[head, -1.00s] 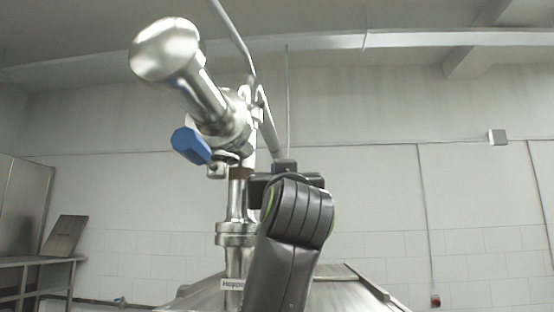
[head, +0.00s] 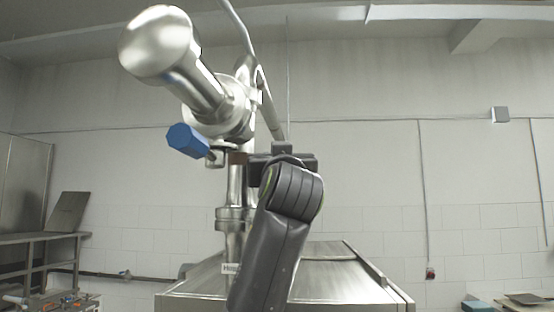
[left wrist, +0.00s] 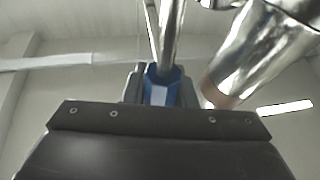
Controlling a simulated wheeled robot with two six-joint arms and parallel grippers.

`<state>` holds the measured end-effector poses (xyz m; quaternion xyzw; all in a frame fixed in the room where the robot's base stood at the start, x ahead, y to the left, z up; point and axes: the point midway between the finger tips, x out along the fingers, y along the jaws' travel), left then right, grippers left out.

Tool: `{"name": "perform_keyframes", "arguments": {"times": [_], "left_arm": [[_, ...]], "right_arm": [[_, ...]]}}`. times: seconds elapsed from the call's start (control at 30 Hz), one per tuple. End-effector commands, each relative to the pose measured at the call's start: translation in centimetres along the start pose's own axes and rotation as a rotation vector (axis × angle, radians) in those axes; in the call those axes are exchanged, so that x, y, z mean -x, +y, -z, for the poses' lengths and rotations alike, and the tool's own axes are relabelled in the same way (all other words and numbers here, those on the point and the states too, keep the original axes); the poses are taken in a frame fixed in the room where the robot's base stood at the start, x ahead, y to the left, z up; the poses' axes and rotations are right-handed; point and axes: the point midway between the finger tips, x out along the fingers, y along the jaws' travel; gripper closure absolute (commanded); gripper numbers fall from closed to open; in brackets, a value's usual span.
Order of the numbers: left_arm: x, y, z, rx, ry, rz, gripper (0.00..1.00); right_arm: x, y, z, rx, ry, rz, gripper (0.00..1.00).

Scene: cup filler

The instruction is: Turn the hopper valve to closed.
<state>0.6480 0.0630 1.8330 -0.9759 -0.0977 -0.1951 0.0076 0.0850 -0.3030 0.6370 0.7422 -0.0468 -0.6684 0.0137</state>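In the left wrist view, a blue handle (left wrist: 162,88) stands between the dark fingers of my left gripper (left wrist: 161,90). I cannot tell whether it is the same handle, or whether the fingers press on it. My right gripper is not in view.
A large steel cylinder (head: 160,48) juts toward the upper left, and a thin pipe (head: 240,35) rises past it. A metal hopper lid (head: 330,275) lies below. A steel table (head: 38,238) stands at the left. The space right of my arm is open.

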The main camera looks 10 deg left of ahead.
Motion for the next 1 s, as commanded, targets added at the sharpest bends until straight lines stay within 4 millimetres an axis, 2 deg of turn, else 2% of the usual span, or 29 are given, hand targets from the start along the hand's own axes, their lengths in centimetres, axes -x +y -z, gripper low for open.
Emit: {"name": "perform_keyframes", "arguments": {"times": [0.03, 0.1, 0.47, 1.0], "left_arm": [[0.0, 0.0, 0.0, 0.000, 0.000, 0.000, 0.93], [0.0, 0.0, 0.0, 0.000, 0.000, 0.000, 1.00], [0.4, -0.1, -0.1, 0.006, 0.030, 0.001, 1.00], [4.3, -0.8, 0.5, 0.071, 0.375, 0.019, 1.00]], "right_arm": [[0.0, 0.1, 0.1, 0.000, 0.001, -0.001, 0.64], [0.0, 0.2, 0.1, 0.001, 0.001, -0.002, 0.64], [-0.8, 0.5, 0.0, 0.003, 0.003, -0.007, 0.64], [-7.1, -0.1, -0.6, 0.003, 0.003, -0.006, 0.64]]}}
